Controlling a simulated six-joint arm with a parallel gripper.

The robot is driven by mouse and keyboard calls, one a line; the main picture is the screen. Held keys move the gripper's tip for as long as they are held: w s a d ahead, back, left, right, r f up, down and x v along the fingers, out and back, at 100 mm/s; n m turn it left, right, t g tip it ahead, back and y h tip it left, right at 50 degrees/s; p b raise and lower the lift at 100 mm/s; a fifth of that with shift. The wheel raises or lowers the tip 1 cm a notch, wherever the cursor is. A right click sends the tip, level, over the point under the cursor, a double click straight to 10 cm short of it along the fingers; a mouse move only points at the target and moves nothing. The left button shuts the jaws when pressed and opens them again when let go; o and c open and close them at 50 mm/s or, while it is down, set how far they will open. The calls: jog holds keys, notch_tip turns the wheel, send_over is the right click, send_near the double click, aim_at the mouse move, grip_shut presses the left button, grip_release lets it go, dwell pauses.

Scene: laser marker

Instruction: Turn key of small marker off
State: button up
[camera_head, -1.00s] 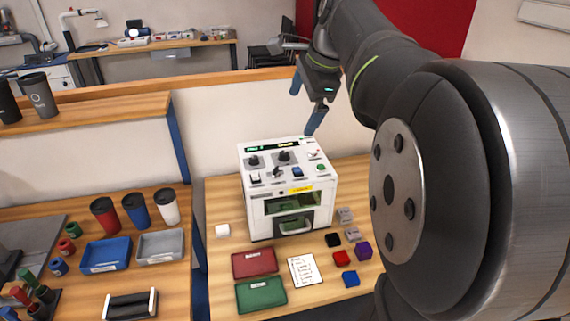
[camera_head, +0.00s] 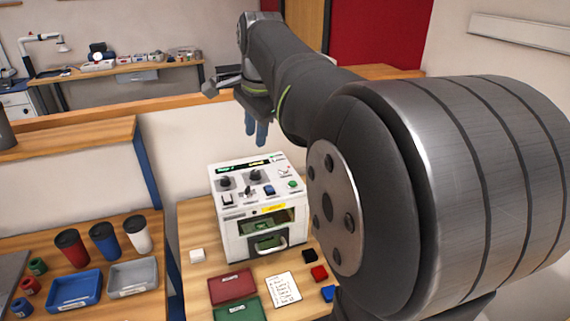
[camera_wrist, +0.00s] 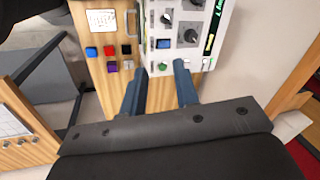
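The small marker (camera_head: 240,236) is a white box on the wooden table, with a sloping control panel on top. A dark key (camera_head: 248,189) sits on the panel, between the black rocker switch (camera_head: 227,199) and the blue button (camera_head: 269,190). In the wrist view the key (camera_wrist: 165,17) appears near the top edge, and its exact angle is too small to tell. My gripper (camera_head: 256,138) is above and behind the marker, apart from it. It is open and empty, with blue fingers spread in the wrist view (camera_wrist: 160,68). Part of the panel is hidden by a finger there.
Two black knobs (camera_head: 225,183) and a green button (camera_head: 292,184) are close to the key. A red tray (camera_head: 232,287), a paper sheet (camera_head: 283,288) and small colored cubes (camera_head: 319,272) lie in front. A wall stands behind the marker.

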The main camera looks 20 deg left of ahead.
jog(key=s+a+f+n+t+h, duration=0.2)
jog(key=s+a+f+n+t, duration=0.1)
jog(key=a+n, duration=0.25)
send_near(247, 187)
jog(key=x, duration=0.8)
jog(key=shift+w+f, duration=0.15)
jog(key=shift+f, duration=0.1)
jog(key=shift+c, duration=0.2)
grip_shut()
